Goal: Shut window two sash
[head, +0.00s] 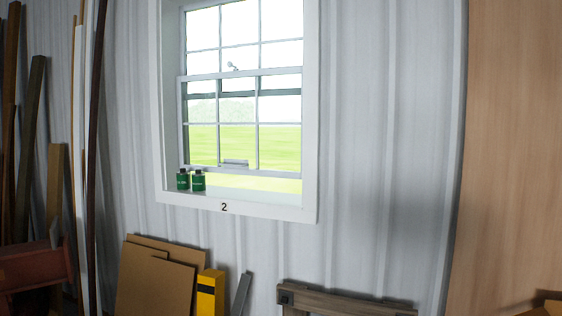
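Window two (312,120) is set in the corrugated wall, with a "2" on the lower part of its white frame. Its lower sash (218,124) is raised; a gap shows between the sash's bottom rail and the sill. A small handle (235,162) sits on the bottom rail, and a latch (232,66) shows at the meeting rail. Two small dark green bottles (183,180) and (198,181) stand on the sill at the left, close under the sash. Neither of my grippers is in view.
Cardboard sheets (155,285) and a yellow post (210,292) lean against the wall below the window. A wooden piece (345,302) stands low at the right. Long boards (28,150) lean at the left. A tan panel (515,150) fills the right side.

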